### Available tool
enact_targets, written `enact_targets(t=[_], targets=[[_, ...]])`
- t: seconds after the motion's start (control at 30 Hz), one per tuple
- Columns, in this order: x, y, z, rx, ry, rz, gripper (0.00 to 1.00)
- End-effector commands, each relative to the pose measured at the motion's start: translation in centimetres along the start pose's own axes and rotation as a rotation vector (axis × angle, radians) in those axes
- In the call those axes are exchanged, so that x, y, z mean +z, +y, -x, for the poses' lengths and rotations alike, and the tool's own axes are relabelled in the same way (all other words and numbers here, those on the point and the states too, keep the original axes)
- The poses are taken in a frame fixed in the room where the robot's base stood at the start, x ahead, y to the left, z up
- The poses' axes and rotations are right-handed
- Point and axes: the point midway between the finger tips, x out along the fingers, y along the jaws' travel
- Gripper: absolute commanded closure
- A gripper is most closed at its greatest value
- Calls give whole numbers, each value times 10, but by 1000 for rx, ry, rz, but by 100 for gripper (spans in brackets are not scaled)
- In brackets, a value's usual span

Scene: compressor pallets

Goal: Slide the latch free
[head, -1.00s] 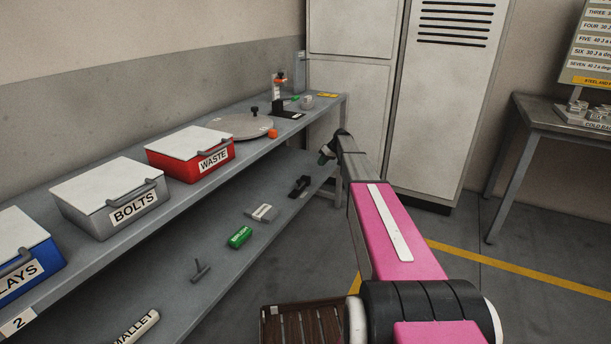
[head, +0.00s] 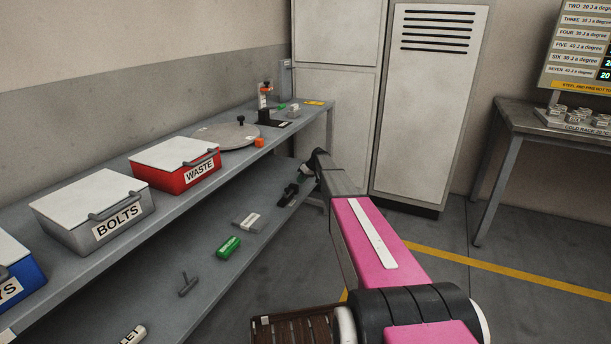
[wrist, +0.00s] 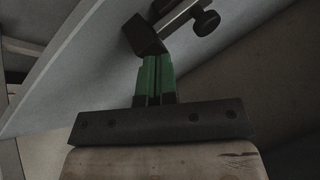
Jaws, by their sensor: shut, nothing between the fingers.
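My gripper (head: 304,173) is at the far end of the lower shelf, beside a small dark fitting (head: 290,194) lying there. In the wrist view its green fingers (wrist: 154,80) are together, with nothing seen between them. Just beyond the fingertips is a dark block with a pale metal bar and a black knob (wrist: 205,22). It looks like a sliding latch, probably the same dark fitting. The fingertips overlap the block's lower edge in the picture. I cannot tell whether they touch it.
The lower shelf also holds a grey box (head: 246,221), a green box (head: 228,247) and a dark T-shaped tool (head: 188,285). Above, the bench carries the red WASTE bin (head: 175,164), the BOLTS bin (head: 94,207) and a round plate (head: 226,136). A locker (head: 430,110) stands behind.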

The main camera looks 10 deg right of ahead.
Motion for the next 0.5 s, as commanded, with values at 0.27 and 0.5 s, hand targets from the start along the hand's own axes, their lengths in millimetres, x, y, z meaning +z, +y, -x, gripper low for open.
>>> enact_targets(t=[0.27,0.5], targets=[[3,-22,-32,0,0,1,100],[3,-33,-40,0,0,1,100]])
